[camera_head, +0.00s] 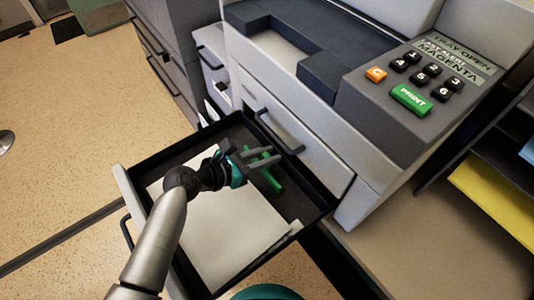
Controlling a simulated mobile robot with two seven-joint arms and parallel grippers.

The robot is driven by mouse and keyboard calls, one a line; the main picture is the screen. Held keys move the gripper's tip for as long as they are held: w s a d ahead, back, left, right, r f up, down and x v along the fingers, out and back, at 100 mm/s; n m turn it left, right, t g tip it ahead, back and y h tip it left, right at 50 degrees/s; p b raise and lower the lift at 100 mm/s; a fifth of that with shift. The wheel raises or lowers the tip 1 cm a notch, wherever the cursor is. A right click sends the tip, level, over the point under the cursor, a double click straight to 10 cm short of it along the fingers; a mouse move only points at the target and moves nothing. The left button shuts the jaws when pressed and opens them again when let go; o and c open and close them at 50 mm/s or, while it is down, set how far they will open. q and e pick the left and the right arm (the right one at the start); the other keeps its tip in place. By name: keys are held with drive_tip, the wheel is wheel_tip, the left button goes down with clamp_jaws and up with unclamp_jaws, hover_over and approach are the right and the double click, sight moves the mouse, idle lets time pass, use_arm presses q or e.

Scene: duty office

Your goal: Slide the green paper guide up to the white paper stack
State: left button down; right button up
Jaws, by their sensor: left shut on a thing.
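The green paper guide (271,181) stands in the open paper tray (309,217) of the printer, toward the printer side. The white paper stack (216,236) lies flat in the near part of the tray. My left gripper (262,158) reaches over the tray and is shut on the guide's upper part. Its fingers hide some of the guide. A dark strip of tray floor shows between the guide and the stack on the right; my gripper and wrist cover the rest of that area. My right gripper is not in view.
The printer (315,130) stands behind the tray, with a control panel (421,79) whose screen reads "TRAY OPEN". Grey cabinets (165,50) stand at the back left. A shelf with yellow paper (495,200) is at the right. The floor at the left is mostly clear.

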use_arm(q)
drive_tip(key=shift+s+a+p, duration=0.35)
drive_tip(key=shift+a+p, duration=0.1)
drive_tip(key=s+a+p, duration=0.2)
drive_tip(key=a, duration=0.1)
drive_tip(key=shift+s+a, duration=0.25)
drive_tip(key=shift+a, duration=0.05)
drive_tip(key=c, duration=0.7)
unclamp_jaws()
